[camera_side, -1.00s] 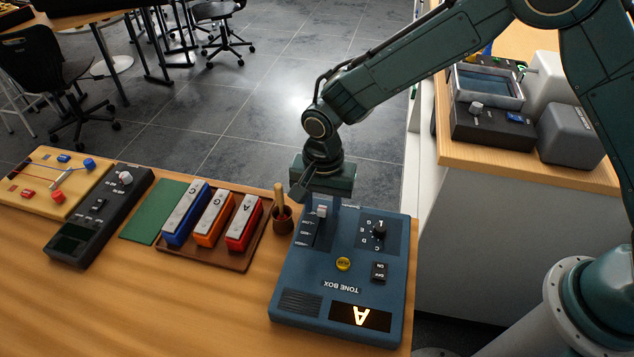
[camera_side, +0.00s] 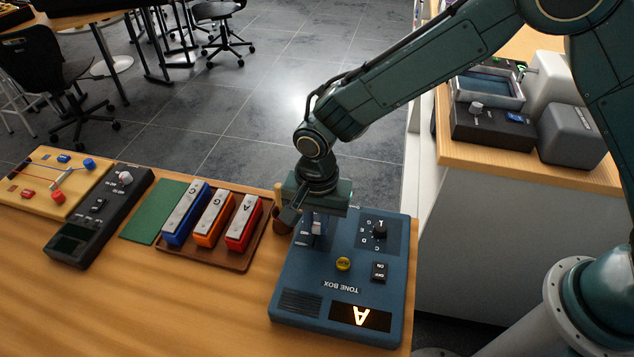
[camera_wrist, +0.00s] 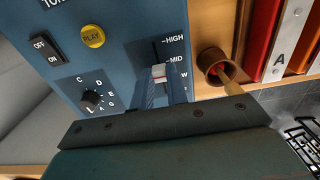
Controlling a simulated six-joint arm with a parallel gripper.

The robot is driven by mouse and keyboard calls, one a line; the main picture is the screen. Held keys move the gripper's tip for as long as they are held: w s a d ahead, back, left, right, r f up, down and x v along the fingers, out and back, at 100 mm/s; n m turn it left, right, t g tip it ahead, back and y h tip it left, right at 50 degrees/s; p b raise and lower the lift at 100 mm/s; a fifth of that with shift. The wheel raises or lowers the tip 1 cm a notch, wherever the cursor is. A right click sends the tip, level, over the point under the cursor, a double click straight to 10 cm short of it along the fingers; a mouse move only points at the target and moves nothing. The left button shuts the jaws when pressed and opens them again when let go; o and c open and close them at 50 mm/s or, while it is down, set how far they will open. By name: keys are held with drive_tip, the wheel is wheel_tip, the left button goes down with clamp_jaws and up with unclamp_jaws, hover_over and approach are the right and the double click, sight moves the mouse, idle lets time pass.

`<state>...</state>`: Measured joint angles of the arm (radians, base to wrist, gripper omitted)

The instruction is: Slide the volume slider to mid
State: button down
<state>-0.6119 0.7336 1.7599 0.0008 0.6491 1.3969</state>
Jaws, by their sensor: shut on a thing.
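The blue tone box (camera_side: 320,270) lies on the wooden bench, with its lit display showing an A. Its volume slider has a pale cap (camera_wrist: 159,72) in a dark slot beside the HIGH and MID labels. The LOW label is partly hidden by a finger. My gripper (camera_wrist: 161,88) is shut on the cap, one finger on each side. The cap looks close to the MID mark, slightly to its LOW side in the wrist view. In the side view my gripper (camera_side: 317,226) is down at the slider, its fingers partly covering the slot.
A brown cup with a mallet (camera_side: 281,218) stands right beside the box, near my gripper. A tray (camera_side: 228,262) of chime bars is left of it. The note dial (camera_side: 379,232), yellow PLAY button (camera_side: 343,264) and on/off switch (camera_side: 379,271) share the box's face.

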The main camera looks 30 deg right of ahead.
sight(316, 228)
drive_tip(key=shift+s+a, duration=0.25)
drive_tip(key=shift+a, duration=0.1)
drive_tip(key=c, duration=1.4)
unclamp_jaws()
drive_tip(key=shift+o, duration=0.2)
drive_tip(key=shift+r, duration=0.1)
wheel_tip(316, 228, up, 14)
